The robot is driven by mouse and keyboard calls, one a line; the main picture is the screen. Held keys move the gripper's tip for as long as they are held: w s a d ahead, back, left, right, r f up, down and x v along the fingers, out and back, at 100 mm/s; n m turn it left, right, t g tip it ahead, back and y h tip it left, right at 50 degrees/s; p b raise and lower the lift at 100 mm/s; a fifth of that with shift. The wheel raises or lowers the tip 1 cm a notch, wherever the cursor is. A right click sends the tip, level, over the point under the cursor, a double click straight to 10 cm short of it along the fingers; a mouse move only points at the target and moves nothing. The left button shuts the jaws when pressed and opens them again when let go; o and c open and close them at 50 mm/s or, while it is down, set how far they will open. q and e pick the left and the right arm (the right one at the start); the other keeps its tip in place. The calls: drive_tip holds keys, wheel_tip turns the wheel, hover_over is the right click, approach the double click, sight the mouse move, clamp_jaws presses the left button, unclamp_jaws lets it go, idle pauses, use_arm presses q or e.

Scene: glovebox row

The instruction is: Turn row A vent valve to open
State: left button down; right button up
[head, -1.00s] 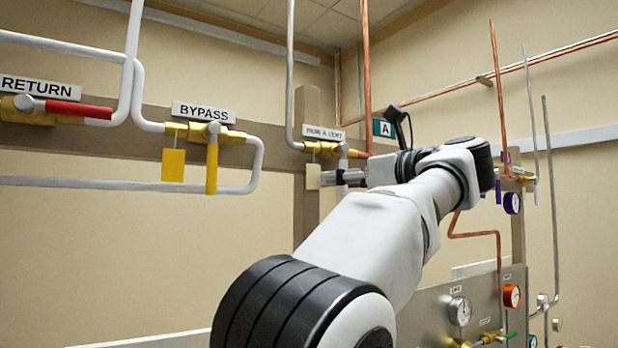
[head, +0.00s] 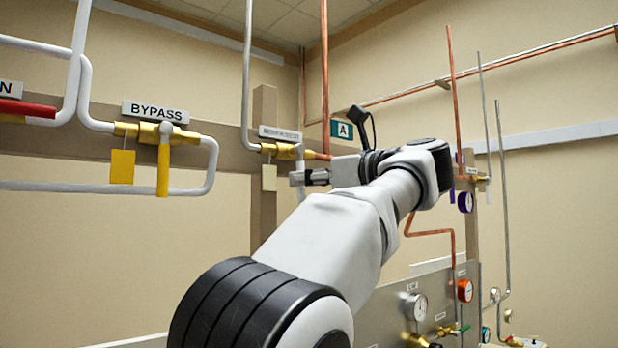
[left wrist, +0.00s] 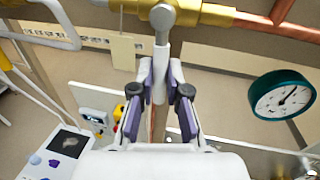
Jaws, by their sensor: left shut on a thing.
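The row A vent valve (head: 285,151) is a brass body on the wooden rail, under a small white label (head: 280,133). In the left wrist view its brass body (left wrist: 215,13) runs across the top, and its grey lever (left wrist: 162,60) hangs down from a round hub. My left gripper (head: 293,178) is just below the valve in the head view. In the left wrist view the left gripper (left wrist: 160,88) has its purple-padded fingers on both sides of the lever, shut on it. My right gripper is in neither view.
The bypass valve (head: 164,134) with its yellow handle is to the left, with white pipes around it. A blank tag (head: 269,178) hangs beside the vent valve. A teal-rimmed gauge (left wrist: 283,95) is right of the gripper. A gauge panel (head: 400,315) stands lower right.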

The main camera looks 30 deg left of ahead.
use_arm(q)
drive_tip(key=shift+w+d+r+n+h+p, duration=0.15)
drive_tip(key=shift+w+n+p, duration=0.35)
drive_tip(key=shift+n, duration=0.55)
drive_tip(key=shift+w+d+r+n+h+p, duration=0.1)
drive_tip(key=shift+w+r+n+h+p, duration=0.3)
drive_tip(key=shift+n, duration=0.6)
drive_tip(key=shift+w+d+n+h+p, duration=0.1)
drive_tip(key=shift+w+n+p, duration=0.45)
drive_tip(key=shift+n, duration=0.5)
